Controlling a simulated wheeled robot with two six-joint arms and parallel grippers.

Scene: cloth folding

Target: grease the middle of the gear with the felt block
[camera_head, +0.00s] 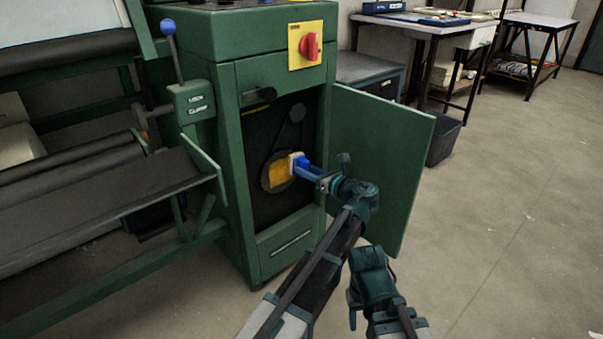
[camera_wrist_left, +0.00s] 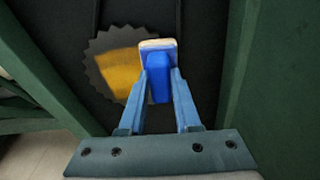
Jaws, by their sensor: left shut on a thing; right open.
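The gear (camera_head: 267,178) is a dark toothed disc inside the open green cabinet. A yellow patch covers part of its face; the gear also shows in the left wrist view (camera_wrist_left: 98,72). My left gripper (camera_head: 308,169) is shut on the felt block (camera_head: 301,162), which has a blue body and a pale felt face. In the left wrist view the block (camera_wrist_left: 158,86) sits between the blue fingertips, in front of the gear's right part, beside the yellow. I cannot tell whether the felt touches the gear. My right gripper (camera_head: 354,308) is open, low and well away from the cabinet; its fingers are partly hidden.
The green cabinet door (camera_head: 385,155) stands open just right of my left arm. A red knob (camera_head: 310,46) on a yellow plate and a blue-tipped lever (camera_head: 169,35) are above. A roller machine adjoins at left. The floor (camera_head: 490,220) at right is clear.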

